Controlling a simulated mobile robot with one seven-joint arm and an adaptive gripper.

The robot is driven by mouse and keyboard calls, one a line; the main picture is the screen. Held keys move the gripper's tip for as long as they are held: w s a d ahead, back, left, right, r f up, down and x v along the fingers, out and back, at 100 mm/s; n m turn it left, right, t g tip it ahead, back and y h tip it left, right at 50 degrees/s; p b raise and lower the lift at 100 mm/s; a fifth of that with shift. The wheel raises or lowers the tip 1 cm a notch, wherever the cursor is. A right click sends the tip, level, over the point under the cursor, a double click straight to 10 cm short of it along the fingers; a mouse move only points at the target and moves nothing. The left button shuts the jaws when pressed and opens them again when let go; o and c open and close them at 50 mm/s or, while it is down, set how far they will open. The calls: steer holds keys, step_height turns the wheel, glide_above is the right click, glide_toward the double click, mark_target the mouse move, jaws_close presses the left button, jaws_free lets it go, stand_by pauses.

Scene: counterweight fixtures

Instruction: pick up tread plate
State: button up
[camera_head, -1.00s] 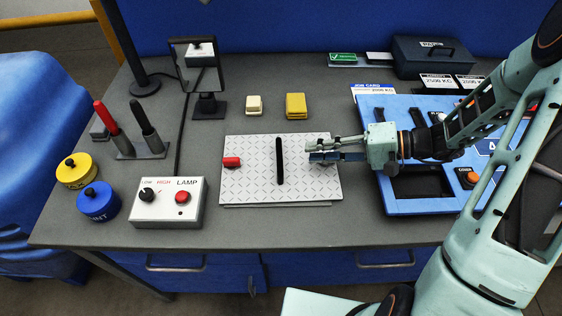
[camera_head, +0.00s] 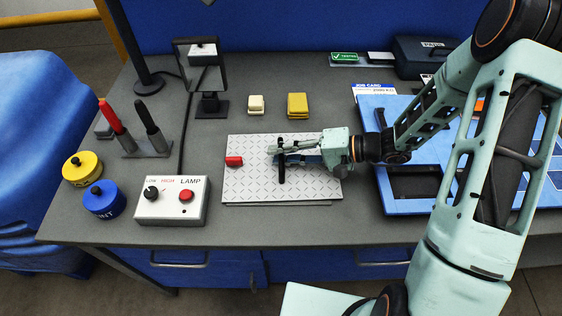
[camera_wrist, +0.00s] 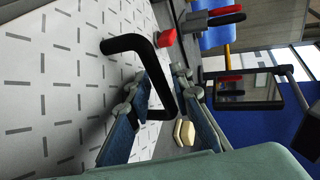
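The tread plate (camera_head: 245,185) is a pale plate with a dash pattern, lying flat on the bench. A black bar handle (camera_head: 281,175) stands up from its middle, and a red block (camera_head: 234,161) sits on its left part. My gripper (camera_head: 275,154) is over the plate at the handle. In the wrist view the fingers (camera_wrist: 163,75) are apart, one on each side of the black handle (camera_wrist: 152,52). The patterned plate (camera_wrist: 60,80) fills the left of that view. Part of the handle is hidden behind the fingers.
A lamp control box (camera_head: 172,208) stands left of the plate. A cream block (camera_head: 256,104), a yellow block (camera_head: 298,105) and a mirror stand (camera_head: 211,105) are behind. A blue tray (camera_head: 405,205) lies to the right. Yellow (camera_head: 82,168) and blue (camera_head: 104,200) weights stand at left.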

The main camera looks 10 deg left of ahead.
jaws_close()
steer(key=shift+r, duration=0.1)
stand_by(0.4)
